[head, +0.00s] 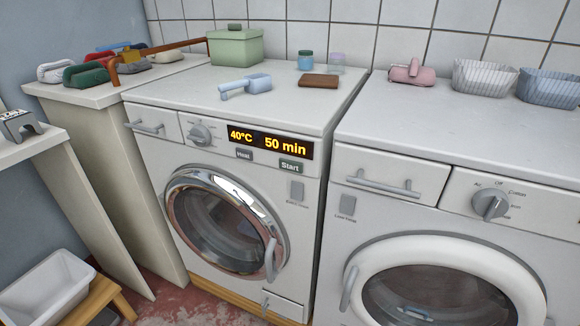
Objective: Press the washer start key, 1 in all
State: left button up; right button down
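The left washer (320,180) has a round chrome-rimmed door (222,228), which is closed. Its dark display (270,142) is lit and reads 40°C and 50 min in yellow. The start key (290,166) is a small dark grey-green key labelled "Start", below the right part of the display. A second small key (244,154) sits below the display's left part; its label looks like "Heat". A dial (200,133) is left of the display. Neither of my grippers shows in the head view, and nothing covers the start key.
A blue scoop (247,86), brown block (319,81), green box (236,47) and small jars stand on the washer. A second machine (390,125) with a white-rimmed door is at the right, carrying pleated bowls. A white basin (48,287) is at lower left. The washer's front is clear.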

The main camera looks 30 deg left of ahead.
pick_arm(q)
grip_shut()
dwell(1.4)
